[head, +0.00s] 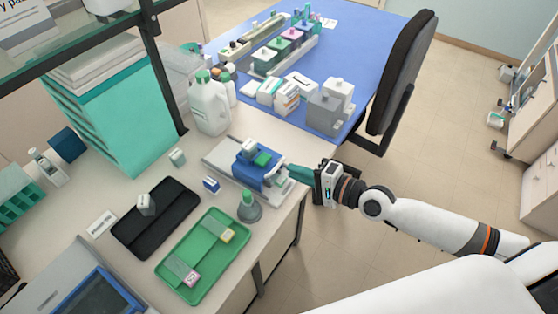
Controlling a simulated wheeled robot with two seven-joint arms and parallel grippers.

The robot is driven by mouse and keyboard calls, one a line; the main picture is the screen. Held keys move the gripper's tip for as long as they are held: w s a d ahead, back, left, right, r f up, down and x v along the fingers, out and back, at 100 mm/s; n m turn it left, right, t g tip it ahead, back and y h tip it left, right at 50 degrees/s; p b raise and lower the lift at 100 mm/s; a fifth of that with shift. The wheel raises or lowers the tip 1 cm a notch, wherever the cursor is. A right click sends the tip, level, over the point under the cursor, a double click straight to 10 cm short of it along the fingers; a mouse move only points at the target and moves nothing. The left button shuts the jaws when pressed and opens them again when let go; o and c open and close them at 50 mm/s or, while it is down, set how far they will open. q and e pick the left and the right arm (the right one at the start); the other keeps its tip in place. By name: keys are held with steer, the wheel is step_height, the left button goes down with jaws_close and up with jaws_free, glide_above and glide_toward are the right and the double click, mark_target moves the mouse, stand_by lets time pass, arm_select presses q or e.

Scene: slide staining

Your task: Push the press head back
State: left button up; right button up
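A small press with a blue body and head (253,165) stands on a pale grey base (222,158) near the right edge of the bench. A grey block and a green piece sit on top of the blue part. My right gripper (296,172) comes in from the right, at the right side of the press. Its teal fingers point left toward the blue part; I cannot tell whether they touch it or are apart from each other. My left gripper is not in view.
A grey-green conical object (249,207) stands close to the press. White jugs (207,105) stand behind it. The chair (401,70) is beyond the bench at right.

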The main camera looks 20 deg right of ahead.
mark_target(278, 164)
steer(key=x, duration=0.6)
steer(key=shift+w+a+p, duration=0.1)
steer(key=shift+p, duration=0.25)
steer(key=shift+c, duration=0.3)
jaws_close()
